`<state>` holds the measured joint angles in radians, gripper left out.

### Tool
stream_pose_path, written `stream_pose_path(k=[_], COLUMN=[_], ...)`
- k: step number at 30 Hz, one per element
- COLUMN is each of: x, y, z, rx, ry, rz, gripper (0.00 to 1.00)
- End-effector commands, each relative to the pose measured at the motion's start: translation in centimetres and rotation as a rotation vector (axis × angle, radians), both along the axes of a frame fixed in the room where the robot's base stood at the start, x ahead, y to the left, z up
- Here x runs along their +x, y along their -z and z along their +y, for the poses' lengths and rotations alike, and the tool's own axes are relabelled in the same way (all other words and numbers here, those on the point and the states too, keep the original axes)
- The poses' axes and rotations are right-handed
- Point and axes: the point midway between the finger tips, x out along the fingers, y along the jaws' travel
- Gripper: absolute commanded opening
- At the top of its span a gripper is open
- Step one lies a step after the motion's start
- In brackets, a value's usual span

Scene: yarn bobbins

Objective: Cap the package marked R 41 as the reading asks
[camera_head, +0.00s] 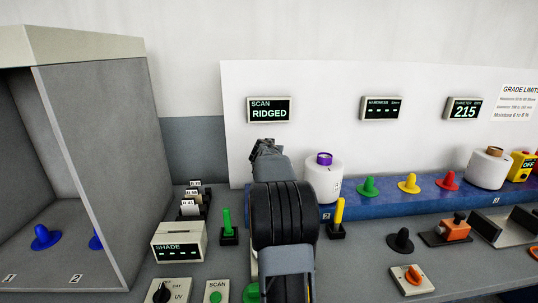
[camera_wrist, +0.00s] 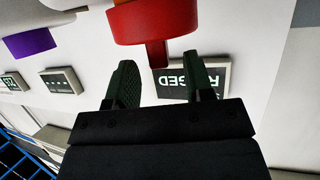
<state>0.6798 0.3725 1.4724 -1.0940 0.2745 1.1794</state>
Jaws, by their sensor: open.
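My gripper (camera_head: 268,150) is raised in front of the white board, below the scan display (camera_head: 269,110) reading RIDGED. In the wrist view its fingers (camera_wrist: 165,85) are apart with nothing between them, just below a red round thing (camera_wrist: 155,22) with a short stem. One white package (camera_head: 323,183) with a purple tube stands right of my arm; another white package (camera_head: 488,169) with a brown tube stands farther right. No R 41 mark is legible. Green (camera_head: 369,187), yellow (camera_head: 409,184) and red (camera_head: 448,181) caps sit on the blue shelf. A black cap (camera_head: 401,241) is on the bench.
The hardness display (camera_head: 382,108) shows dashes; the diameter display (camera_head: 464,109) reads 215. A shade box (camera_head: 179,244) and card rack (camera_head: 193,204) stand left. A grey booth (camera_head: 95,150) holds blue caps (camera_head: 45,237). Green (camera_head: 228,226) and yellow (camera_head: 338,216) pegs flank my arm.

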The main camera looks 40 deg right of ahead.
Motion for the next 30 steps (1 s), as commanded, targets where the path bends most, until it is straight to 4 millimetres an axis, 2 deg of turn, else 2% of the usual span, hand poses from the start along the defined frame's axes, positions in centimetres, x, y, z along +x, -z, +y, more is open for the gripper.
stream_pose_path(k=[9,15,21,30], x=[-3.5,-5.4,-6.4,-6.8], y=[-2.3,-3.6,-4.4,-4.7], z=[4.9,7.4,8.9,9.3], rx=[-0.001,0.000,0.000,0.001], ry=[0.000,-0.001,0.001,0.000], rz=[-0.004,-0.003,-0.002,-0.001], gripper=[0.48,0.48,0.48,0.48])
